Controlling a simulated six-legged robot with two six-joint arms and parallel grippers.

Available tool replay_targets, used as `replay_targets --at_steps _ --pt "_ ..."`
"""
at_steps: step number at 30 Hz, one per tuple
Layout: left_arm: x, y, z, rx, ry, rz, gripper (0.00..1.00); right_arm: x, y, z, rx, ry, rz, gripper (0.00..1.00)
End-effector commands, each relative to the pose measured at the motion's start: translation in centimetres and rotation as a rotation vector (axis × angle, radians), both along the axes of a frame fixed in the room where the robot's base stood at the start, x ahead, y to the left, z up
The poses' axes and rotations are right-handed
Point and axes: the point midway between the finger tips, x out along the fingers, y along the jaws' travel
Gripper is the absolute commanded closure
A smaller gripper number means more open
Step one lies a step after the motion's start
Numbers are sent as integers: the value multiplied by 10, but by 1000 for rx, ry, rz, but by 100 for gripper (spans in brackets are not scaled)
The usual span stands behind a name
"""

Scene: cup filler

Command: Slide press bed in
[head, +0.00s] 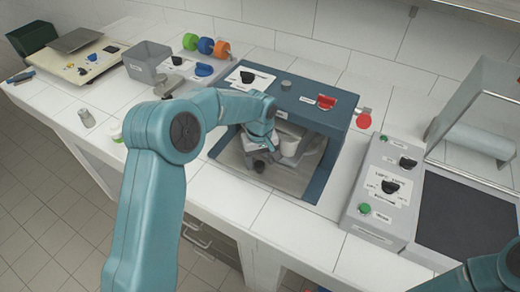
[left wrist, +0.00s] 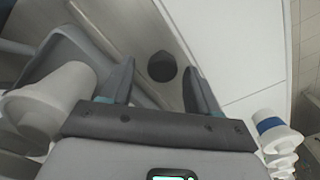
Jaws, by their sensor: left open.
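The blue press (head: 310,105) stands on the white counter in the middle of the head view. Its grey bed (head: 290,180) shows in the open front, with a black knob (head: 259,167) near its front edge. A white cup (head: 289,146) stands inside the opening. My left gripper (head: 262,152) is at the opening, over the knob. In the left wrist view the gripper's two fingers (left wrist: 162,88) are apart, with the round black knob (left wrist: 162,66) between and beyond their tips, not visibly touched. A white cup shape (left wrist: 50,100) is at the left there. My right gripper is out of frame.
A grey control box (head: 385,185) with green buttons and a black dial stands right of the press, beside a dark panel (head: 470,220). A grey bin (head: 148,62) and coloured rolls (head: 206,46) are at the back left. Bare counter lies in front of the press.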

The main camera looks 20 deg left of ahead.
Motion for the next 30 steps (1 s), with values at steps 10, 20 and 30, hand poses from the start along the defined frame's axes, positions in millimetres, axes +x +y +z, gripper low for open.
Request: replay_targets --at_steps 10,20,30 --pt "2 0 76 -1 -8 0 39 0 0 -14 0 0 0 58" --pt "2 0 147 0 -6 0 39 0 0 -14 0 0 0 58" --pt "1 0 160 0 -3 -1 39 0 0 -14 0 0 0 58"
